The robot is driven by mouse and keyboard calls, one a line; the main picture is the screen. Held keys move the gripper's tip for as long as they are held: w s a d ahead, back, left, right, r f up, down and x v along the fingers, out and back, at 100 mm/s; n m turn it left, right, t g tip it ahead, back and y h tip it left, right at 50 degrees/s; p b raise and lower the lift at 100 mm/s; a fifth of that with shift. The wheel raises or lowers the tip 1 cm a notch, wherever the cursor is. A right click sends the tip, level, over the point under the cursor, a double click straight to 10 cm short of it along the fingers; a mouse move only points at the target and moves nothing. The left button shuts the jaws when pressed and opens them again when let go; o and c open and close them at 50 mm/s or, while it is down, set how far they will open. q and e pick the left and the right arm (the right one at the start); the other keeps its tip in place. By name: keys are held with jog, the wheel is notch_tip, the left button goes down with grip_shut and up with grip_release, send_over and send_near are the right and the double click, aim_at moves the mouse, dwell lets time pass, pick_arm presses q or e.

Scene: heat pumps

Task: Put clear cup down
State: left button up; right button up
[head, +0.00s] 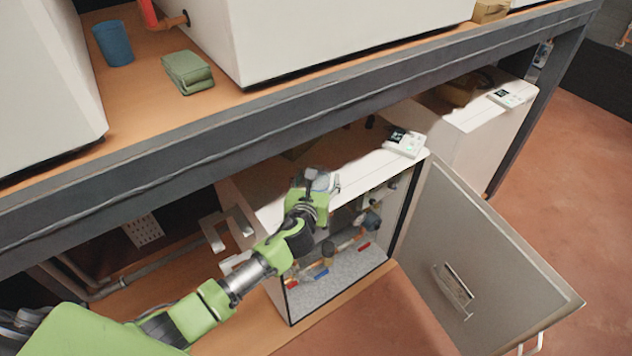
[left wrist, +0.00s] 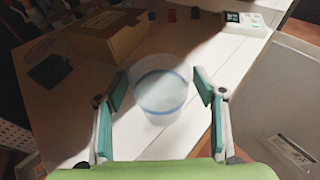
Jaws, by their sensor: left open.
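The fingers are open, with gaps visible on both sides of the cup. In the head view my left gripper (head: 318,183) is over the front edge of the cabinet top, and the cup is mostly hidden behind it. My right gripper is in neither view.
A white controller (head: 405,143) sits on the cabinet's right end. The cabinet door (head: 480,250) hangs open to the right. A cardboard box (left wrist: 108,35) stands behind the cup. The upper shelf beam (head: 250,135) runs above, with a blue cup (head: 113,44) and green cloth (head: 188,72) on the shelf.

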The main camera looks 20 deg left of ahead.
pick_arm(q)
jog(key=v, duration=1.2)
jog(key=shift+r, duration=0.1)
jog(key=s+d+f+n+g+h, duration=0.3)
jog(key=f+n, duration=0.5)
jog(key=n, duration=0.6)
jog(key=s+a+f+n+g, duration=0.1)
jog(key=s+f+n, duration=0.25)
jog(key=f, duration=0.65)
jog(key=s+a+f+n+g, duration=0.1)
jog(key=s+f+n, duration=0.3)
jog(key=f, duration=0.5)
jog(key=s+a+f+n+g, duration=0.2)
jog(key=s+f+n+g, duration=0.1)
jog(key=s+f, duration=0.55)
jog(key=s+a+f+n+g, duration=0.2)
jog(key=s+a+f+n, duration=0.1)
jog(key=s+f, duration=0.6)
jog(key=s+f+n+g, duration=0.1)
jog(key=s+f+n, duration=0.1)
jog(key=s, duration=0.8)
jog(key=s+a+f+n+g+y, duration=0.1)
jog(key=s+f, duration=0.3)
jog(key=s, duration=0.6)
jog(key=shift+s+a+n+g, duration=0.15)
jog(key=shift+a+n+g, duration=0.1)
jog(key=shift+n+g, duration=0.55)
